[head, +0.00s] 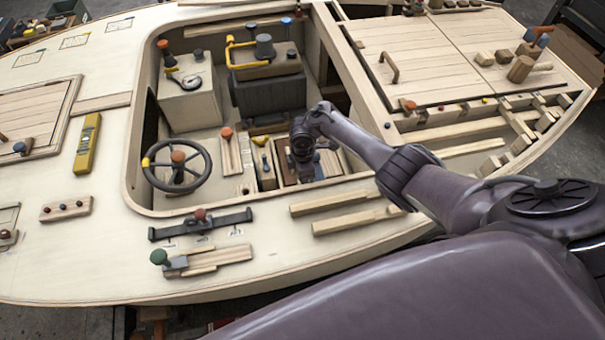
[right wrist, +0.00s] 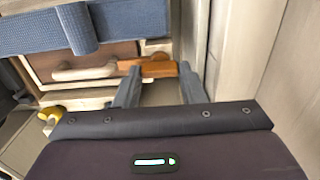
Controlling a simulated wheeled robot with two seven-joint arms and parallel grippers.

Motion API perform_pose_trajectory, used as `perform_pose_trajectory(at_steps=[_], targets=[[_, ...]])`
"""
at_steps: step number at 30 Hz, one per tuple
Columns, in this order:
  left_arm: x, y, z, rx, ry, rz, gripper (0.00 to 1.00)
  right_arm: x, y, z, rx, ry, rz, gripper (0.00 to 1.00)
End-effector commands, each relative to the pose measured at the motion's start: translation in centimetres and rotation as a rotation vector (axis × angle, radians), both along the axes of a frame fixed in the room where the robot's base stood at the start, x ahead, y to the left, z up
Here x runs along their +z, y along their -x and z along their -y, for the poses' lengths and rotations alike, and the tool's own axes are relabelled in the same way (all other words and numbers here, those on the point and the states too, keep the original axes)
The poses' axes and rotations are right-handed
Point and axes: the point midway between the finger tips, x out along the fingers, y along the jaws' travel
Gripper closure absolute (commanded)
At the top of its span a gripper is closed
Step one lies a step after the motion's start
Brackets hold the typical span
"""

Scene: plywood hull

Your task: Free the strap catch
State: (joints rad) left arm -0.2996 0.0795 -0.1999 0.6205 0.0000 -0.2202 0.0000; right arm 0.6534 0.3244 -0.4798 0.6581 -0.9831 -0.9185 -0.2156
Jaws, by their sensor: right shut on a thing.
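The strap catch looks like an orange-brown wooden piece (right wrist: 158,68) in the right wrist view. It lies across the front of a brown wooden box or drawer (right wrist: 110,50) with a pale handle (right wrist: 84,71). A blue woven strap (right wrist: 40,32) crosses above it, with a short end hanging down. My right gripper (right wrist: 160,80) has its two grey fingers at the wooden piece, one toward each end, and is shut on it. In the head view my right gripper (head: 303,158) reaches down into the cockpit well and hides the catch. My left gripper is not in view.
A pale wall (right wrist: 235,50) rises close to the right of my fingers. In the head view a steering wheel (head: 178,167) and a wooden lever panel (head: 230,152) stand to the left. Loose wooden bars (head: 335,201) lie on the deck in front.

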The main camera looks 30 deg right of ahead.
Motion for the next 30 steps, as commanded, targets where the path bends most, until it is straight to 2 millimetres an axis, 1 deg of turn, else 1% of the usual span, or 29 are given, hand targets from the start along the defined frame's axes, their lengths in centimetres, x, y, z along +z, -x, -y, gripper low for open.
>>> perform_pose_trajectory(at_steps=[15,16,20,27,30], targets=[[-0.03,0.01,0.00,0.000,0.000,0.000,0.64,0.05,-0.04,0.10,0.017,0.001,0.001,0.86],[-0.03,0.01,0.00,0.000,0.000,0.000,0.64,0.05,-0.04,0.10,0.017,0.001,0.001,0.60],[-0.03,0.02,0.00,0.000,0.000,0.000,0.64,0.05,-0.03,0.07,0.016,0.001,0.001,0.43],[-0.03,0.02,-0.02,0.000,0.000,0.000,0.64,0.03,-0.01,0.02,0.016,0.000,0.001,0.42],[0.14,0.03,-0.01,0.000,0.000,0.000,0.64,0.45,-0.04,0.02,0.016,-0.001,0.001,0.42]])
